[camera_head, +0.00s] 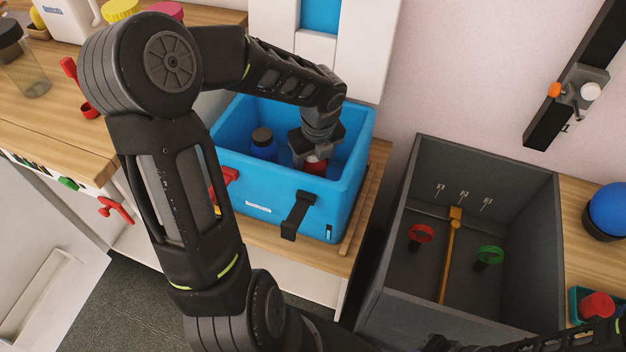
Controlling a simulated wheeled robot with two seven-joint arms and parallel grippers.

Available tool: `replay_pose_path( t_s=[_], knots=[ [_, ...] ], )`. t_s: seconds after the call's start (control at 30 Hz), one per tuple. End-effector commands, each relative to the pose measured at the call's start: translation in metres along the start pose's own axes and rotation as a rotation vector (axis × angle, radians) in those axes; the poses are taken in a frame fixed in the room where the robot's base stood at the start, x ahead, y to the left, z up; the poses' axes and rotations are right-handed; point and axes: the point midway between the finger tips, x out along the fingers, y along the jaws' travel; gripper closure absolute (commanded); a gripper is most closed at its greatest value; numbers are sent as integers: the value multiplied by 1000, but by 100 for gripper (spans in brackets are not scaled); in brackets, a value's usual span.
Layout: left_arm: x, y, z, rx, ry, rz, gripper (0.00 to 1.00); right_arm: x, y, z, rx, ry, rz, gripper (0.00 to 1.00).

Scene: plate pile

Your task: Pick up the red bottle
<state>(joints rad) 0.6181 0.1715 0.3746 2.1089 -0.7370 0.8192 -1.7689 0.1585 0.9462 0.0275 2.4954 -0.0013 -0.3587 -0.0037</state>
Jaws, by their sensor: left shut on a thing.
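The red bottle (314,168) is inside the blue crate (258,197); only a small part of its red body and a pale top show. My left gripper (314,156) reaches down into the crate from above and is shut on the bottle's top. The gripper's fingers are mostly hidden by its own wrist. Whether the bottle touches the crate floor cannot be told. My right arm shows only as dark links at the bottom right edge; its gripper is not in view.
A blue bottle with a dark cap (264,146) stands in the crate, left of my gripper. A black handle (297,214) hangs on the crate's front wall. A grey box (400,270) with red and green valves stands to the right. A blue ball (608,208) sits far right.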

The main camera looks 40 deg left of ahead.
Motion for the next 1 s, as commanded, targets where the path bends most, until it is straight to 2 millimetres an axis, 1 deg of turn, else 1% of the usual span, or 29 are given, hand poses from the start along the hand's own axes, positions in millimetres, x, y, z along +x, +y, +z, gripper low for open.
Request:
replay_pose_path(
  t_s=[0.03,0.3,0.4,0.83,0.93,1.0],
  knots=[
    [0,0,0,0,0,0,72,0,0,0,0,0,0,100],
    [0,0,0,0,0,0,94,0,0,0,0,0,0,100],
    [0,0,0,0,0,0,100,0,0,0,0,0,0,100],
    [-2,0,1,0,-2,-1,100,-1,0,0,0,0,0,100],
    [-8,0,2,-1,-3,-1,100,-2,-1,0,0,0,0,100],
    [-16,0,4,-1,-4,-2,100,-5,-2,0,0,0,0,100]
  ],
)
